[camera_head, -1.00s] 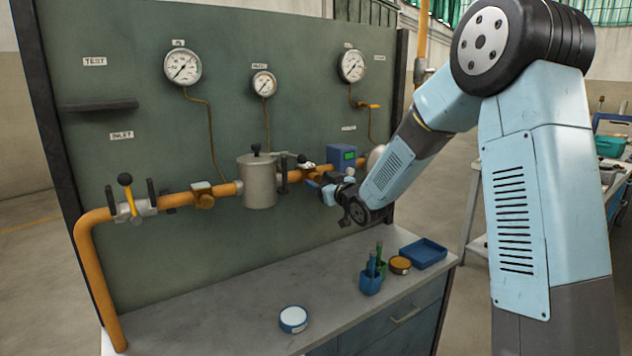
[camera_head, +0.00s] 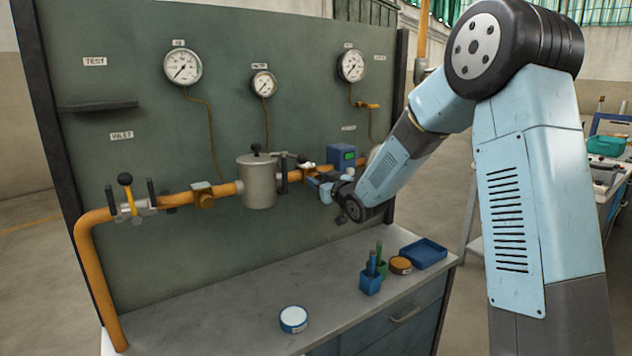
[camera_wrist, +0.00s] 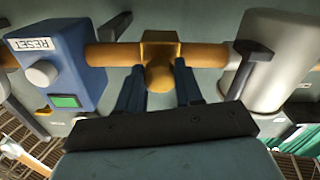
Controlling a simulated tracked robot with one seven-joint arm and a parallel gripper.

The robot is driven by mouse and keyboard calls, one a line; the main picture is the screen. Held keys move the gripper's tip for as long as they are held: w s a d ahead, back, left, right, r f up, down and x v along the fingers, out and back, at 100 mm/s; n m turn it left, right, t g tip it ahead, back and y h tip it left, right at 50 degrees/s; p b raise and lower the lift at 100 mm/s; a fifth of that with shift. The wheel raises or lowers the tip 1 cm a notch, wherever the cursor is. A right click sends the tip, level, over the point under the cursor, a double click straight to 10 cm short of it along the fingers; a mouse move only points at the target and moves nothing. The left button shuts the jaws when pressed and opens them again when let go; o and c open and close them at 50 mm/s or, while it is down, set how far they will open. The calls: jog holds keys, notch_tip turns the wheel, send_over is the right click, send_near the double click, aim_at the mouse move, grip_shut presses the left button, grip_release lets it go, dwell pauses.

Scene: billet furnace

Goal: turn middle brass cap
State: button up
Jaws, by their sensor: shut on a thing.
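The middle brass cap (camera_wrist: 160,77) hangs from a brass fitting on the orange pipe in the wrist view. My gripper (camera_wrist: 156,84) has one dark blue finger on each side of it and is shut on it. The cap's far side is hidden. In the head view my gripper (camera_head: 322,184) is at the pipe, right of the grey canister (camera_head: 258,182) and below the blue box (camera_head: 341,157). There my wrist and fingers largely cover the middle cap.
A blue RESET box (camera_wrist: 62,62) and a grey canister with a dark handle (camera_wrist: 282,60) flank my gripper closely. Another brass fitting (camera_head: 203,195) and a yellow-handled valve (camera_head: 130,200) are farther left. The bench (camera_head: 240,312) below holds a round tin (camera_head: 293,319), cups and a blue tray (camera_head: 423,253).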

jog(key=shift+c, duration=0.7)
jog(key=shift+s+a, duration=0.1)
jog(key=shift+a, duration=0.2)
jog(key=shift+d, duration=0.15)
jog(key=m, duration=1.3)
jog(key=shift+d+f, duration=0.2)
